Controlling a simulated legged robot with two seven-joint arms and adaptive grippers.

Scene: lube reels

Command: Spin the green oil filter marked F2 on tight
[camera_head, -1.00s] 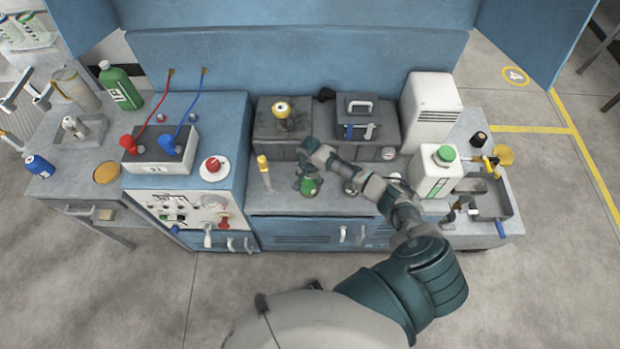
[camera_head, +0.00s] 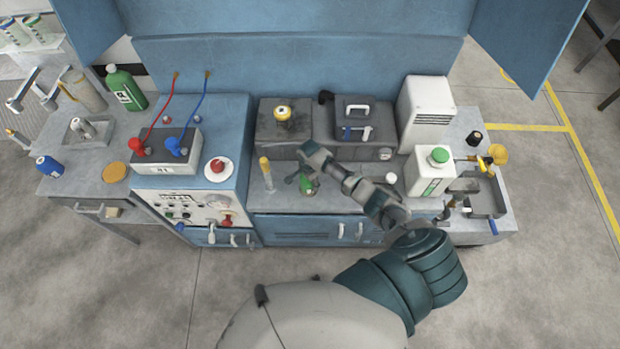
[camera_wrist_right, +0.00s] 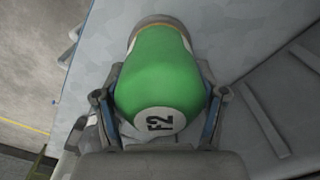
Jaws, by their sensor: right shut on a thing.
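The green oil filter (camera_wrist_right: 160,70) fills the middle of the right wrist view, with its white F2 label facing the camera. Its far end meets a grey-beige round part (camera_wrist_right: 160,20), but I cannot tell whether it is seated there. My right gripper (camera_wrist_right: 160,105) is shut on the filter, one finger on each side. In the head view the filter (camera_head: 308,187) shows small and green at the bench front, partly hidden by my right gripper (camera_head: 304,180). My left gripper is not in view.
A yellow-topped tube (camera_head: 266,172) stands just left of the filter. Grey housings (camera_head: 285,130) sit behind it. A white jug with a green cap (camera_head: 428,172) stands to the right. A red-knobbed white dish (camera_head: 217,169) is on the left cabinet.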

